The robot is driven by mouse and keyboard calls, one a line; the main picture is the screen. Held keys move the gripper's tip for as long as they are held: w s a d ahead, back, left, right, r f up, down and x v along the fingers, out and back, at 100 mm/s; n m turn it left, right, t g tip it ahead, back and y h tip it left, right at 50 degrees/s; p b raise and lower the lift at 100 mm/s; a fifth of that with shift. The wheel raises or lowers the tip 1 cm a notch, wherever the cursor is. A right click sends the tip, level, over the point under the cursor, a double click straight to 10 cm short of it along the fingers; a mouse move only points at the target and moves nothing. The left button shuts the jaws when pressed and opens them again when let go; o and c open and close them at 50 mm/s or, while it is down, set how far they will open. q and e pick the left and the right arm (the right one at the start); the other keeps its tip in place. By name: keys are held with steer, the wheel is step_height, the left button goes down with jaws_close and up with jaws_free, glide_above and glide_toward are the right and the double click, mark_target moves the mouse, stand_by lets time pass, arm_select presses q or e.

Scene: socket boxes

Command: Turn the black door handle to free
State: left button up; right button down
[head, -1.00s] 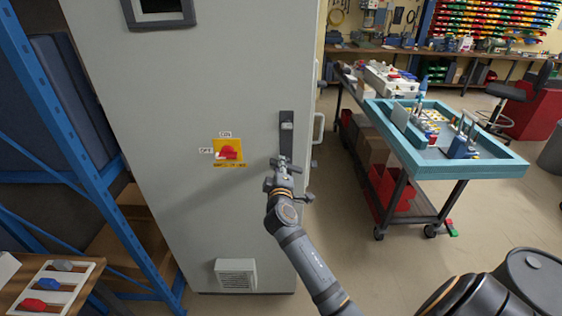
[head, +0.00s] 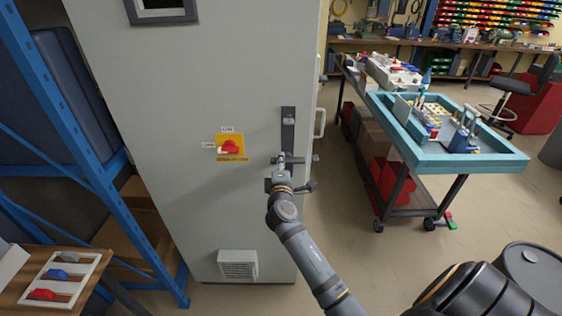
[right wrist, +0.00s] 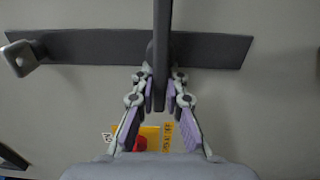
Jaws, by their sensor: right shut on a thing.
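The black door handle has a long dark plate (head: 288,128) fixed upright on the grey cabinet (head: 190,120). In the right wrist view the plate (right wrist: 90,50) runs across the picture, with a square catch piece (right wrist: 22,58) at its left end. A dark bar of the handle (right wrist: 162,40) crosses it at about a right angle. My right gripper (head: 285,160) is at the lower part of the plate. In its wrist view the fingers (right wrist: 161,95) are shut on the bar, one on each side. My left gripper is not in view.
A red rotary switch on a yellow plate (head: 230,147) is left of the handle. A blue rack (head: 70,110) stands left of the cabinet. A turquoise-rimmed cart (head: 475,163) stands to the right, with open floor before it. A vent (head: 238,265) is low on the cabinet.

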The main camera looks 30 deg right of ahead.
steer(key=c, duration=1.4)
jaws_free()
steer(key=v, duration=0.7)
steer(key=shift+s+a, duration=0.1)
steer(key=shift+s, duration=0.1)
steer(key=shift+f, duration=0.1)
